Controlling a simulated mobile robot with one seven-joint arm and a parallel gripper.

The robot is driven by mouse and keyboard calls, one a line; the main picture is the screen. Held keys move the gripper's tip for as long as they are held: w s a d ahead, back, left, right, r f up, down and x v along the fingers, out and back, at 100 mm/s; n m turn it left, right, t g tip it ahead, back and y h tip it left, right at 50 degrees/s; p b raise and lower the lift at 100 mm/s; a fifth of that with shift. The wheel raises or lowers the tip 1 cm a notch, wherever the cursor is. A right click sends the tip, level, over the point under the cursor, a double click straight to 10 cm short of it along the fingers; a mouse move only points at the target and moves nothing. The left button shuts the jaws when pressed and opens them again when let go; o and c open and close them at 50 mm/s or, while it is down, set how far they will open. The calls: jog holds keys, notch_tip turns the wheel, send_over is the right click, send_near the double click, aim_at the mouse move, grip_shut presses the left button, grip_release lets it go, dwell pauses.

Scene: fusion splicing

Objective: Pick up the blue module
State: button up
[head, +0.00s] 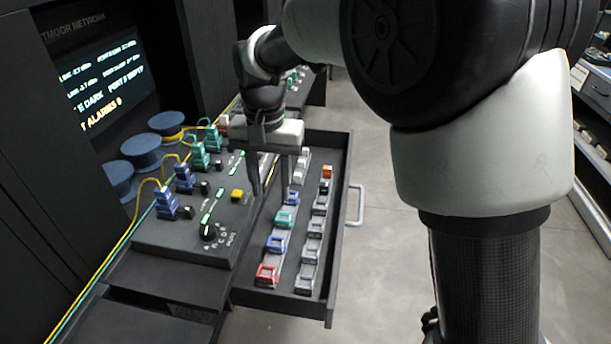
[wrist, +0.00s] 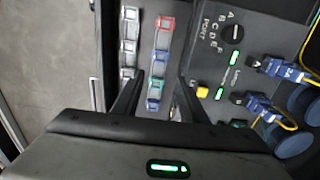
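In the head view, one blue module (head: 277,243) sits in the open drawer's left row, between a red module (head: 267,273) and a green module (head: 286,218). A second blue module (head: 291,196) lies behind the green one, partly hidden by a finger. My gripper (head: 270,198) points down above the drawer, open and empty. In the wrist view, the fingers of my gripper (wrist: 159,82) stand apart on either side of the row. The nearer blue module (wrist: 152,104) and the green one (wrist: 155,88) show between them; the other blue module (wrist: 160,57) lies beyond.
The drawer (head: 340,205) also holds a right row of grey modules (head: 310,257) and an orange one (head: 327,171). Left of it stands a panel with a knob (head: 208,231), a yellow button (head: 238,195) and cabled blue connectors (head: 167,201). Floor is clear to the right.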

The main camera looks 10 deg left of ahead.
jog(key=b, duration=0.2)
send_over(276, 243)
notch_tip(276, 243, down, 12)
jog(key=shift+a+f, duration=0.1)
jog(key=shift+a, duration=0.05)
jog(key=shift+f+b, duration=0.6)
jog(key=shift+f, duration=2.25)
jog(key=c, duration=0.7)
